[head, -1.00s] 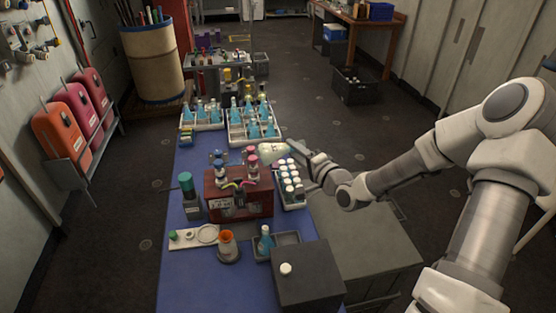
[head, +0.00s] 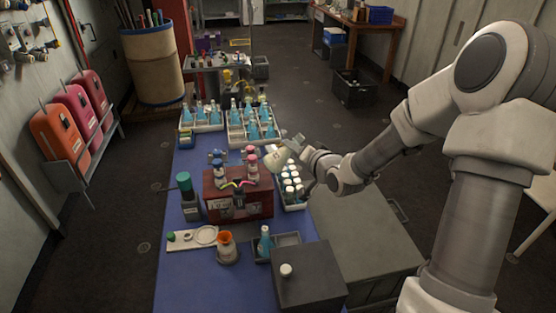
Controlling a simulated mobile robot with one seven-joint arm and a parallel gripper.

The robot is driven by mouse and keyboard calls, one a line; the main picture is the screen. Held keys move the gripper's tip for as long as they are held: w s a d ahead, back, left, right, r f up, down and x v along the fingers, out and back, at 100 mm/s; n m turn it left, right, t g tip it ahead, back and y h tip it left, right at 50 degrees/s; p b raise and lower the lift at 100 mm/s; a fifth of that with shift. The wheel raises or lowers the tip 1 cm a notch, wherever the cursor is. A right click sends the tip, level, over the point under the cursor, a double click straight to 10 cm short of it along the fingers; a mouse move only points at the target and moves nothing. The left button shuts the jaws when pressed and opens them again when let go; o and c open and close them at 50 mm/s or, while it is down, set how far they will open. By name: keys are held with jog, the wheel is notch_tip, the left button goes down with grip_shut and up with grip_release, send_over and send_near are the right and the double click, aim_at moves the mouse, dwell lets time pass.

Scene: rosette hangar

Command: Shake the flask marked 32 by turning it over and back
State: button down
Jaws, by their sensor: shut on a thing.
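My gripper (head: 303,152) is shut on a pale, whitish flask (head: 279,157). It holds the flask in the air above the blue bench, just behind the rack of white-capped bottles. The flask is tilted, clear of the rack behind it as far as I can tell. Its marking is too small to read, and part of it is hidden by my gripper.
The white-capped bottle rack (head: 304,205) is just below. Racks of blue flasks (head: 228,137) stand farther back on the blue bench (head: 184,268). A red-brown box (head: 258,207) with bottles is left. A dark grey box (head: 312,278) stands at the front.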

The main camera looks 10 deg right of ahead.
jog(key=m+t+y, duration=0.1)
jog(key=m, duration=0.3)
jog(key=m+t+y, duration=0.1)
jog(key=m, duration=0.3)
jog(key=m+t+y+p, duration=0.1)
jog(key=m+t, duration=0.1)
jog(key=m, duration=0.2)
jog(key=shift+y, duration=0.4)
dwell(0.3)
